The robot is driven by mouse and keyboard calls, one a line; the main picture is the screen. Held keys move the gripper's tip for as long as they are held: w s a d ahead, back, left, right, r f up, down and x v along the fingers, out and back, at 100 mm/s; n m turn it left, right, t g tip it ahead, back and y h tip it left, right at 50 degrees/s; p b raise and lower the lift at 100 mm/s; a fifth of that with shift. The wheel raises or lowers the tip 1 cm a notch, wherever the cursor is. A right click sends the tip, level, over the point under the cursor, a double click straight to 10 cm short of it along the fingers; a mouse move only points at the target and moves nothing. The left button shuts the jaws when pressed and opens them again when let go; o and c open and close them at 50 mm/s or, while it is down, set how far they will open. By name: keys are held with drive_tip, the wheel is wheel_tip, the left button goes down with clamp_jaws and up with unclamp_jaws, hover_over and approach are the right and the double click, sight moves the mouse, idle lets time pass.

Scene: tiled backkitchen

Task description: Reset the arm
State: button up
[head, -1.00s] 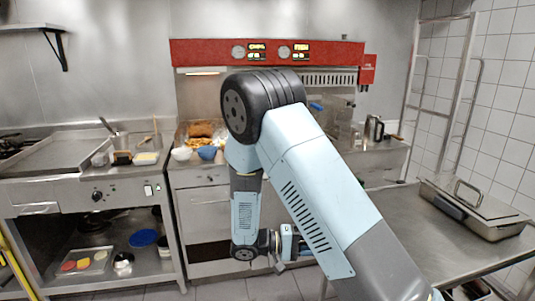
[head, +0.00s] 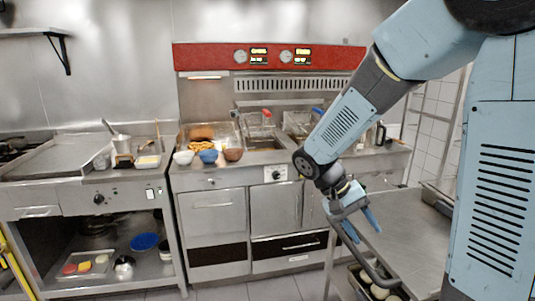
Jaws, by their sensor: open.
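My gripper (head: 364,231) hangs from my blue and grey arm at the right of the head view, in front of the steel table. Its two blue fingers are spread apart and point down to the right. Nothing shows between them. My upper arm fills the right edge of the picture and hides part of the table and the tiled wall.
A steel table (head: 400,235) stands at the right, with a container of pale items (head: 378,288) low beside it. A fryer counter (head: 215,180) with bowls (head: 208,156) stands behind. A griddle (head: 75,155) is at the left. The floor in front shows clear.

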drive_tip(key=s+d+r+n+t+y, duration=0.1)
drive_tip(key=s+r+t+y, duration=0.6)
drive_tip(key=s+r, duration=0.4)
drive_tip(key=shift+r+t, duration=0.7)
drive_tip(key=shift+r, duration=0.25)
